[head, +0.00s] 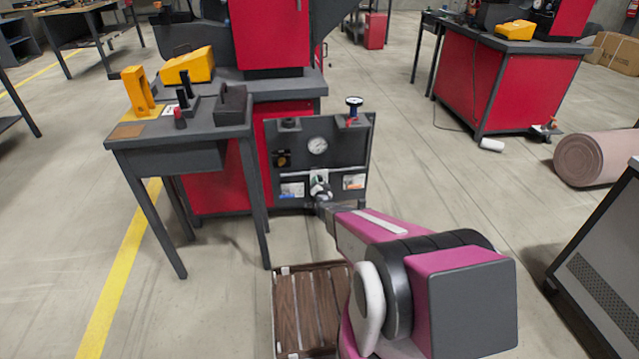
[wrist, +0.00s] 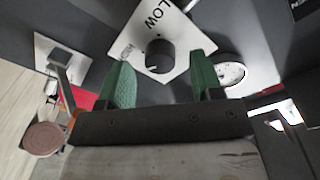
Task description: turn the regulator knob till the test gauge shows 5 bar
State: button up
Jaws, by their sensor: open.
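A grey panel (head: 345,158) carries a round white gauge (head: 317,145); its reading is too small to tell. A white round gauge also shows in the wrist view (wrist: 231,70), seen at a slant, its reading unclear. My gripper (head: 320,188) is at the panel's lower middle, below the gauge. In the wrist view, my open gripper (wrist: 163,62) has one green finger on each side of a dark round knob (wrist: 160,54), with gaps visible beside it. Whether this is the regulator knob is unclear.
A lever on a white plate (wrist: 60,68) is left in the wrist view. A small bench (head: 185,135) stands left of the panel. A slatted wooden pallet (head: 310,305) lies below.

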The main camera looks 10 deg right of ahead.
jog(key=shift+w, duration=0.8)
jog(key=c, duration=0.9)
